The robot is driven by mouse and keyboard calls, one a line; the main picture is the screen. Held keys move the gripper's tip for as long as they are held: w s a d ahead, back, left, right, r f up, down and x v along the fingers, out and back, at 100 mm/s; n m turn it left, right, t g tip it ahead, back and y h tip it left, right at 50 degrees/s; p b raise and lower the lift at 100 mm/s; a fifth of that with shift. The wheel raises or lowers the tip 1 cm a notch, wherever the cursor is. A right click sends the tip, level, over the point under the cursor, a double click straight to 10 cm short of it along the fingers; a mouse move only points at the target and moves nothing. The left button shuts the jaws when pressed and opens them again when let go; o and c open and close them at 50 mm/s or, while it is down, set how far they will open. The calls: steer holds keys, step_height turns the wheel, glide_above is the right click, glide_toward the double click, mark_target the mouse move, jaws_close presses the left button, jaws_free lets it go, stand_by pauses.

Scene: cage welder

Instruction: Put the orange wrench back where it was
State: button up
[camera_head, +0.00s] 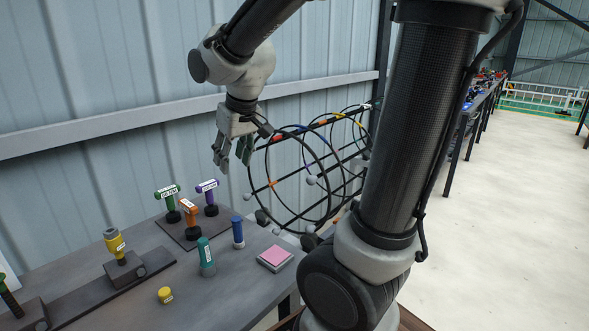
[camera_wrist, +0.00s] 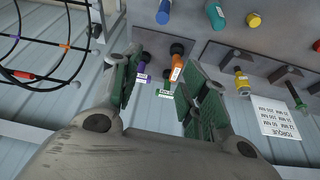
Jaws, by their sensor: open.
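The orange wrench (camera_head: 191,211) stands upright on a dark plate (camera_head: 176,229), its lower end at a black round base. It stands beside a green-headed tool (camera_head: 167,191) and a purple-headed tool (camera_head: 208,187). In the wrist view the orange wrench (camera_wrist: 179,68) shows between the fingers, nearer the right one, but apart from them. My gripper (camera_head: 232,158) is open and empty, above and to the right of the three tools, with fingers pointing down. In the wrist view both pads of my gripper (camera_wrist: 165,65) are spread wide.
A teal cylinder (camera_head: 206,258), a blue cylinder (camera_head: 238,233), a pink-topped block (camera_head: 275,257) and a yellow knob (camera_head: 165,295) stand on the grey table (camera_head: 228,295). A yellow tool (camera_head: 115,242) sits in a holder at left. A black wire cage (camera_head: 328,165) stands behind, right of my gripper.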

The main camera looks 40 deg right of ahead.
steer(key=s+d, duration=0.3)
steer(key=s, duration=0.6)
steer(key=s+d+r+m, duration=0.1)
steer(key=s+d, duration=0.2)
steer(key=s, duration=0.6)
steer(key=shift+s+r, duration=0.25)
steer(key=shift+r, duration=0.05)
